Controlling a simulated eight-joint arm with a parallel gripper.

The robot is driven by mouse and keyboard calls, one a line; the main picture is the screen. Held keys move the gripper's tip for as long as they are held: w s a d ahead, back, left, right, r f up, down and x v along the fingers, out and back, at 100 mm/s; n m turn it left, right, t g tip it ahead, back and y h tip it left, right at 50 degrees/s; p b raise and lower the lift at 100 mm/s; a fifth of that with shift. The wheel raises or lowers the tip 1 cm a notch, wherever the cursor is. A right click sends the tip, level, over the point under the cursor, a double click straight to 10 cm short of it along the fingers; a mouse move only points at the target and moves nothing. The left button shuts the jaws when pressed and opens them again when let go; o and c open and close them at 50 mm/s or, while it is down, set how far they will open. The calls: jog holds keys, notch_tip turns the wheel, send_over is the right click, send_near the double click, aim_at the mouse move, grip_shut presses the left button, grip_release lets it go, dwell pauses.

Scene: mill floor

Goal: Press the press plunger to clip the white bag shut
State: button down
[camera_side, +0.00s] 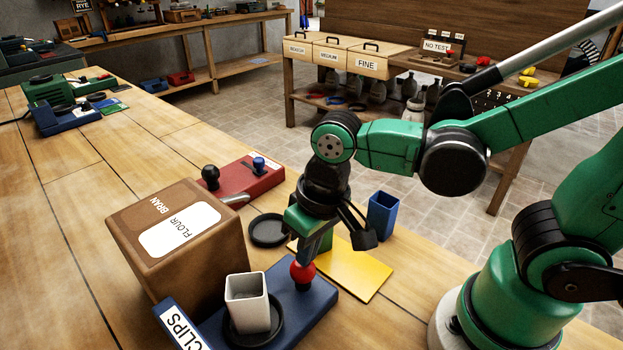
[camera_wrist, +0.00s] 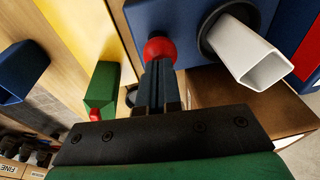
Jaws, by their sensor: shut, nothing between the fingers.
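The press is a blue base (camera_side: 318,314) labelled CLIPS, on the bench at the front. Its plunger has a red ball knob (camera_side: 302,272) above a black collar. The white bag (camera_side: 248,312) is a square, open-topped sleeve standing in a black round holder beside the knob. My gripper (camera_side: 306,258) points down with shut, empty fingers, tips right at the top of the red knob; firm contact is hard to tell. In the wrist view the fingertips (camera_wrist: 159,68) meet the knob (camera_wrist: 160,48), with the white bag (camera_wrist: 250,60) to the right.
A brown box (camera_side: 180,262) marked FLOUR and BRAN stands close left of the press. Behind are a red device (camera_side: 240,182) with black and blue knobs and a black dish (camera_side: 268,230). A yellow mat (camera_side: 352,272) and a blue cup (camera_side: 382,215) lie right.

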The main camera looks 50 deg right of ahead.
jog(key=shift+f, duration=0.25)
jog(key=shift+f, duration=1)
jog(key=shift+r, duration=0.1)
notch_tip(320, 180, up, 14)
jog(key=s+d, duration=0.1)
jog(key=s, duration=0.1)
dwell(0.4)
dwell(0.5)
jog(key=w+d+f+t+h, duration=0.1)
jog(key=w+d+f+t, duration=0.4)
jog(key=d, duration=0.3)
jog(key=shift+f, duration=0.7)
